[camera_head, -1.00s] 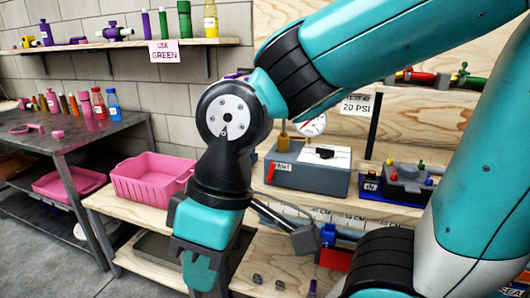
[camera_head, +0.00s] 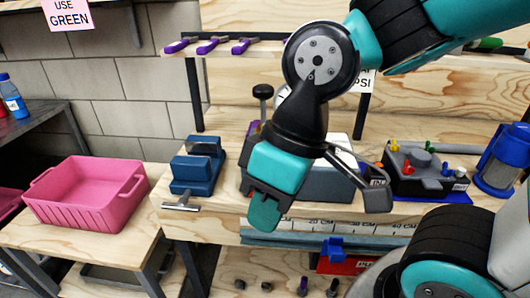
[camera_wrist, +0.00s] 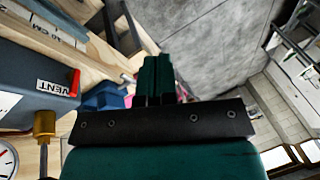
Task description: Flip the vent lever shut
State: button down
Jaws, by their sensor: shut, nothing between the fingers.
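The grey box (camera_head: 325,182) with the vent stands on the workbench, partly hidden behind my wrist in the head view. In the wrist view the red vent lever (camera_wrist: 74,83) is at the edge of the box (camera_wrist: 35,62), beside the VENT label (camera_wrist: 53,88) and just above a brass fitting (camera_wrist: 44,124). In the head view my arm hides the lever. My gripper (camera_head: 264,215) is shut and empty, pointing down in front of the box's left part. In the wrist view its fingertips (camera_wrist: 157,68) are right of the lever, clearly apart from it.
A blue vise (camera_head: 197,168) stands left of the box. A pink bin (camera_head: 88,195) is on the lower table at left. A dark fixture with coloured knobs (camera_head: 422,172) and a blue lantern-like object (camera_head: 503,160) are at right. A gauge (camera_wrist: 6,160) is close by the fitting.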

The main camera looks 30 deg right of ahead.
jog(key=shift+w, duration=0.2)
jog(key=w+r+m+g+h+p, duration=0.1)
jog(key=w+m+g+h+p, duration=0.1)
jog(key=w+m+h+p, duration=0.5)
jog(key=w+m+p, duration=0.6)
jog(key=w+m, duration=0.1)
jog(key=w, duration=0.8)
jog(key=shift+w+r, duration=0.15)
jog(key=shift+r, duration=0.05)
